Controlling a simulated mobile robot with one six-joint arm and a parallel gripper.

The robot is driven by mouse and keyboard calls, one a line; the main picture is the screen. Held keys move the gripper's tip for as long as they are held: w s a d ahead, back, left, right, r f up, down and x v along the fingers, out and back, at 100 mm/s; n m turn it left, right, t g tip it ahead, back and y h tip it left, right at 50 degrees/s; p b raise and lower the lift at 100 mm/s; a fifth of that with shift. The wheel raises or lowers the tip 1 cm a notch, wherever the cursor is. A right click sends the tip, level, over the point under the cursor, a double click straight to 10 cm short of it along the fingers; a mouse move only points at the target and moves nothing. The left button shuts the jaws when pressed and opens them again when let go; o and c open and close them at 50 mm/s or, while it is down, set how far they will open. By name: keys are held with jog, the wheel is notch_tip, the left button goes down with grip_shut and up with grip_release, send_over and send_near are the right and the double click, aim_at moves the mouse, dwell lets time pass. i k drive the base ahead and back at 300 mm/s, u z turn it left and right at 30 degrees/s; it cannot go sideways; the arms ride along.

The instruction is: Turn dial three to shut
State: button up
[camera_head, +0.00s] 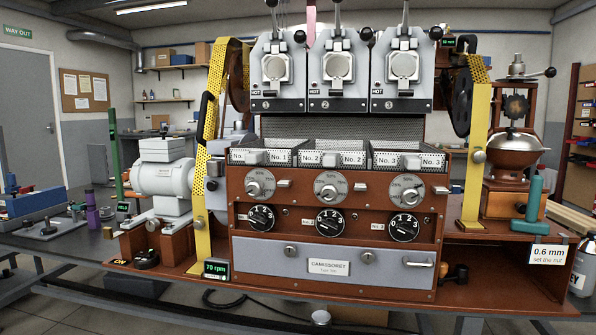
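A brown roaster with three stations stands on the bench. Its front has three silver percentage dials in a row: the left dial (260,186), the middle dial (331,187) and the right dial (407,189), which sits under the No. 3 drawer (410,160). The right dial's pointer seems to lean right, but its exact setting is too small to read. Below it is a black numbered knob (405,226). Similar black knobs sit under the left dial (261,218) and the middle dial (330,222). My gripper is not in view.
A small silver lever (441,190) sits right of the third dial. Yellow guards flank the panel at left (203,200) and right (475,160). A grey drawer (333,265) lies below the knobs. A grinder (515,150) stands at right. The space before the panel looks clear.

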aim_at(410, 196)
jog(key=u, duration=1.3)
jog(key=k, duration=1.1)
jog(key=z, duration=1.15)
jog(key=i, duration=1)
jog(key=z, duration=0.05)
